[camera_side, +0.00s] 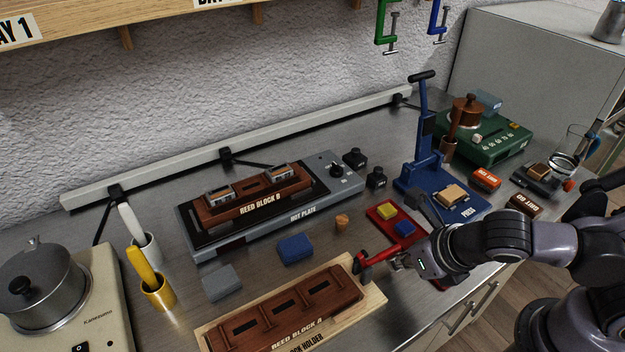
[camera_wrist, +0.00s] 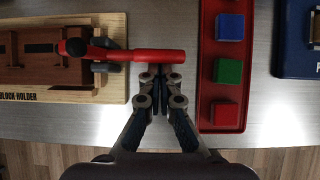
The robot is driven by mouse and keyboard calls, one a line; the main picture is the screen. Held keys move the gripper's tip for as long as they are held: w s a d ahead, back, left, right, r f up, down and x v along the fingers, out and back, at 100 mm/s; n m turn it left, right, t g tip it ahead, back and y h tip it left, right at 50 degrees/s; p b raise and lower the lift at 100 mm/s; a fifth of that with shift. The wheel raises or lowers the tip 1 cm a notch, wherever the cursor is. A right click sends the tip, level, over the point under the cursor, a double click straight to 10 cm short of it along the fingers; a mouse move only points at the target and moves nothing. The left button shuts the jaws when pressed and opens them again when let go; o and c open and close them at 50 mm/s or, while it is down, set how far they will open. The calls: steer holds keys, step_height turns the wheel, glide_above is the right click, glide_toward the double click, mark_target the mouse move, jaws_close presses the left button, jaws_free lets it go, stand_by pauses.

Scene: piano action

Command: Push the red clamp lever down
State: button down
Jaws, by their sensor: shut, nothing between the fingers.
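The red clamp lever (camera_wrist: 140,55) lies across the right end of the wooden block holder (camera_wrist: 110,50) in the wrist view, with a dark round knob at its left end. It also shows in the side view (camera_side: 378,255) at the holder's right end. The brown reed block A (camera_side: 290,312) sits in the holder. My gripper (camera_wrist: 157,72) is shut and empty. Its fingertips are at the lever's right part, at its lower edge in the wrist view; I cannot tell whether they touch. In the side view my gripper (camera_side: 400,262) is partly hidden beside the lever.
A red tray (camera_wrist: 222,112) with coloured cubes stands close to the right of my gripper. A blue press (camera_side: 425,170) stands behind it. The hot plate (camera_side: 318,208) with reed block B (camera_side: 262,196) is farther back. A blue block (camera_side: 295,249) and cork (camera_side: 342,221) lie nearby.

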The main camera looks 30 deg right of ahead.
mark_target(384, 252)
steer(key=shift+r+h, duration=0.25)
steer(key=shift+h, duration=0.25)
steer(key=shift+a+r+n+h, duration=0.15)
steer(key=shift+r+n+h, duration=0.15)
steer(key=shift+r+h, duration=0.25)
steer(key=shift+a+r, duration=0.2)
steer(key=shift+r, duration=0.3)
steer(key=shift+a+r, duration=0.8)
steer(key=shift+r, duration=0.25)
steer(key=shift+r, duration=0.65)
steer(key=shift+r, duration=0.1)
